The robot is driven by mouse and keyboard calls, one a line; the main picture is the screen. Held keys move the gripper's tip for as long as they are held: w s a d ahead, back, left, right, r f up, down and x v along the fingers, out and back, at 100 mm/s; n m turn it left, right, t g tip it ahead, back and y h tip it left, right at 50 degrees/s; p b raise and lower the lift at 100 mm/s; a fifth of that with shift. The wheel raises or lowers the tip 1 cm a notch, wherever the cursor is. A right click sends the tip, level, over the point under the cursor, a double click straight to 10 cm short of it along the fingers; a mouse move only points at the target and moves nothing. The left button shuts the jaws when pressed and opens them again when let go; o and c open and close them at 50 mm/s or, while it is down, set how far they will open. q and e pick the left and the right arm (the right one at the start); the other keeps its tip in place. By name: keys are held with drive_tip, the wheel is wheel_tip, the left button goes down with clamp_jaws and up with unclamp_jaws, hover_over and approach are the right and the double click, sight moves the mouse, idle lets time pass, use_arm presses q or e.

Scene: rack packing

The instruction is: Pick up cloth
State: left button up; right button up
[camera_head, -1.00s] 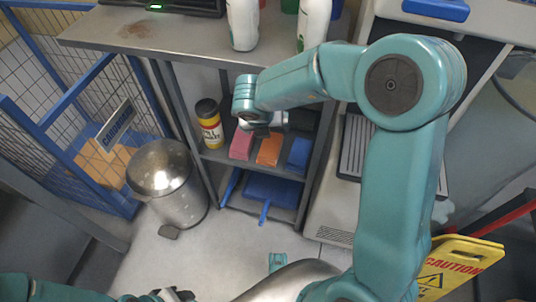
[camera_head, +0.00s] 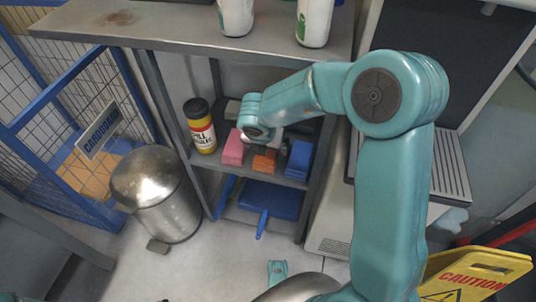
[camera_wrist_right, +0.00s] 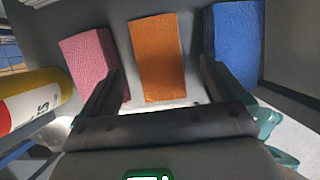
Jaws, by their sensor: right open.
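Three folded cloths lie side by side on the middle shelf of the rack: pink (camera_head: 233,150), orange (camera_head: 264,164) and blue (camera_head: 300,157). In the right wrist view the orange cloth (camera_wrist_right: 158,58) is centred between my two fingers, with the pink cloth (camera_wrist_right: 90,60) to the left and the blue cloth (camera_wrist_right: 237,45) to the right. My right gripper (camera_wrist_right: 160,72) is open and empty. The left finger overlaps the pink cloth in that view; I cannot tell whether it touches. In the head view my wrist hides part of the orange cloth.
A yellow-and-red canister (camera_head: 201,130) stands left of the pink cloth. A blue dustpan (camera_head: 268,200) lies on the lower shelf. White bottles stand on the worktop (camera_head: 150,30) above. A metal bin (camera_head: 160,195) stands left of the rack, and a yellow caution sign (camera_head: 470,275) at lower right.

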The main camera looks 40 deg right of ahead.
drive_tip(key=b+x, duration=0.1)
drive_tip(key=x, duration=0.2)
drive_tip(key=shift+f+b, duration=0.4)
drive_tip(key=shift+w+d+f, duration=0.15)
drive_tip(key=shift+f, duration=0.15)
drive_tip(key=shift+r, duration=0.15)
drive_tip(key=c, duration=1)
